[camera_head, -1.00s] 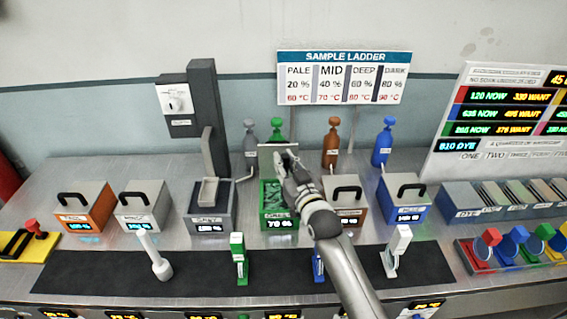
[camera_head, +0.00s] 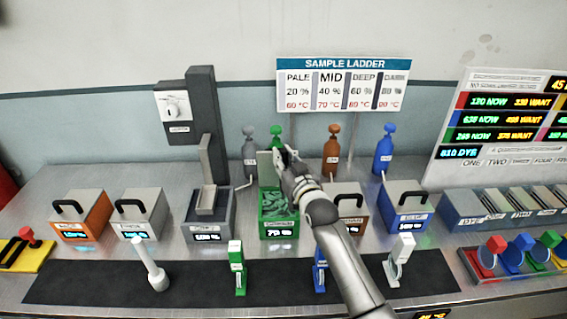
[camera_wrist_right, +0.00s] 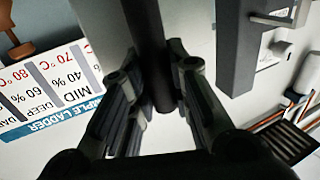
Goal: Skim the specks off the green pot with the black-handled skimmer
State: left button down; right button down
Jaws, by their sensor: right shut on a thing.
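The green pot (camera_head: 279,229) stands open in the row of pots, with a mottled green surface (camera_head: 272,201) inside. My right gripper (camera_head: 280,158) is above its back edge, the arm reaching in from the front. In the right wrist view my right gripper (camera_wrist_right: 152,110) is shut on a dark shaft, taken as the handle of the black-handled skimmer (camera_wrist_right: 150,50). A pale flat plate (camera_head: 264,163) shows beside the fingers in the head view; whether it belongs to the skimmer I cannot tell. Single specks are too small to make out. My left gripper is out of view.
A grey pot (camera_head: 208,229) under a tall dark column (camera_head: 201,90) stands left of the green pot. A brown pot (camera_head: 345,197) and a blue pot (camera_head: 408,210) stand to the right. Bottles (camera_head: 332,145) stand behind. Upright tools (camera_head: 237,268) stand on the black mat (camera_head: 190,285) in front.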

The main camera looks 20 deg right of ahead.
jog(key=shift+a+r, duration=0.1)
dwell(0.3)
jog(key=shift+w+a, duration=0.25)
jog(key=shift+a, duration=0.5)
jog(key=shift+w+a, duration=0.2)
jog(key=shift+a, duration=0.5)
jog(key=shift+s+a+p, duration=0.25)
jog(key=shift+s+p, duration=0.35)
jog(key=shift+s, duration=0.25)
jog(key=shift+s+a+p, duration=0.2)
jog(key=shift+s+p, duration=0.45)
jog(key=shift+s, duration=0.2)
jog(key=shift+s+a+p, duration=0.25)
jog(key=shift+s+p, duration=0.35)
jog(key=shift+s, duration=0.25)
jog(key=shift+d, duration=0.2)
jog(key=d, duration=0.1)
jog(key=d+p, duration=0.1)
jog(key=shift+s+d, duration=0.4)
